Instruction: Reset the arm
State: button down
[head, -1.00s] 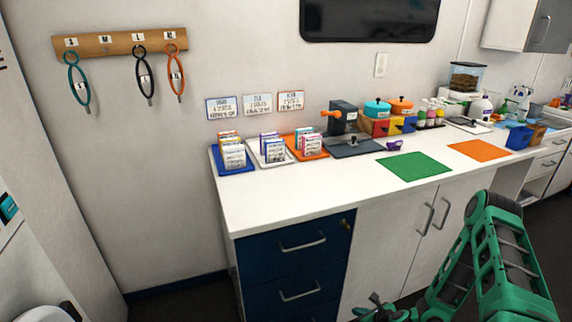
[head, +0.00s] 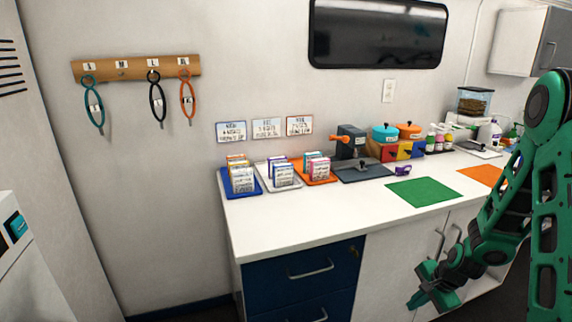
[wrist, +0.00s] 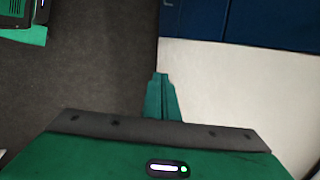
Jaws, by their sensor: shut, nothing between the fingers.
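My green gripper (head: 418,302) is at the lower right of the head view, in front of the white cabinet doors and below the counter top. Its fingers are shut together with nothing between them. In the wrist view the shut fingers (wrist: 160,97) point away over the dark floor, beside the pale cabinet front. My green arm covers the right side of the head view and hides part of the counter and the orange mat.
The white counter (head: 310,218) holds a green mat (head: 424,191), an orange mat (head: 482,175), and blue, white and orange trays of packets. Looped leads hang from a wooden rack (head: 120,68). Dark blue drawers (head: 290,270) are below. The floor (wrist: 95,75) beside the gripper looks clear.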

jog(key=s+d+r+n+g+h, duration=0.1)
jog(key=s+d+r+n+h, duration=0.15)
jog(key=s+r, duration=0.55)
jog(key=s+r+n+g, duration=0.2)
jog(key=s+r+n, duration=0.4)
jog(key=s+r, duration=1.2)
jog(key=s, duration=0.3)
jog(key=shift+s+a+r+y, duration=0.15)
jog(key=shift+s+r+y, duration=0.2)
jog(key=shift+s+r, duration=0.05)
